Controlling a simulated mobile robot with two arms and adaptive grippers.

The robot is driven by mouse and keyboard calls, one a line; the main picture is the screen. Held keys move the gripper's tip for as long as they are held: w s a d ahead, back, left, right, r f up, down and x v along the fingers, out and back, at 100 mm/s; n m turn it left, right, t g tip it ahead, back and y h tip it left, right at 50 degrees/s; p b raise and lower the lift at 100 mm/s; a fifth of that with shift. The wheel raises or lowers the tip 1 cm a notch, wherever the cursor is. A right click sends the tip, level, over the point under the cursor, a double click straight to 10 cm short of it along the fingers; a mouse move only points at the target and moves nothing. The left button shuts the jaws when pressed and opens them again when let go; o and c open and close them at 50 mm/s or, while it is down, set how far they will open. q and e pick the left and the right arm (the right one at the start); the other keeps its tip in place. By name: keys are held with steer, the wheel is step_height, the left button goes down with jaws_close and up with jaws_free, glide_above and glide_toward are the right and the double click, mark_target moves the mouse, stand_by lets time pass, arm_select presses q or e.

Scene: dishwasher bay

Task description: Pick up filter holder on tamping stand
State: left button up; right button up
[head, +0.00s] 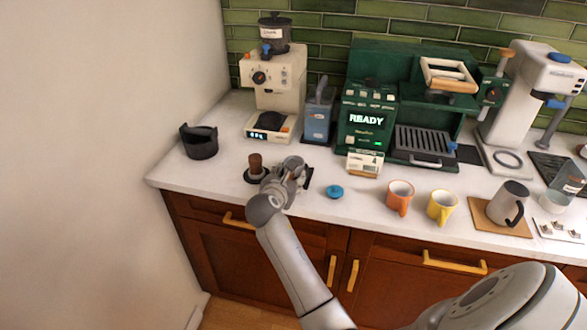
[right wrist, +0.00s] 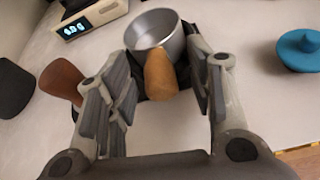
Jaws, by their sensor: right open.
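The filter holder shows in the right wrist view as a round metal basket (right wrist: 150,30) with a tan wooden handle (right wrist: 161,76) pointing toward me. It rests on the black tamping stand (right wrist: 184,78), which is mostly hidden beneath it. My right gripper (right wrist: 160,62) is open, with one finger on each side of the handle and gaps visible between. In the head view my right gripper (head: 290,172) covers most of the holder, and a dark edge of the stand (head: 308,178) shows beside it. My left gripper is not in view.
A brown-handled tamper (head: 255,165) stands close left of the gripper. A blue puck-like tool (head: 334,191) lies to the right. The grinder (head: 274,85) and green espresso machine (head: 400,105) stand behind. Orange (head: 399,197) and yellow (head: 441,206) cups are further right.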

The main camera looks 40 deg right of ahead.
steer(key=shift+r, duration=0.1)
steer(key=shift+c, duration=1)
jaws_close()
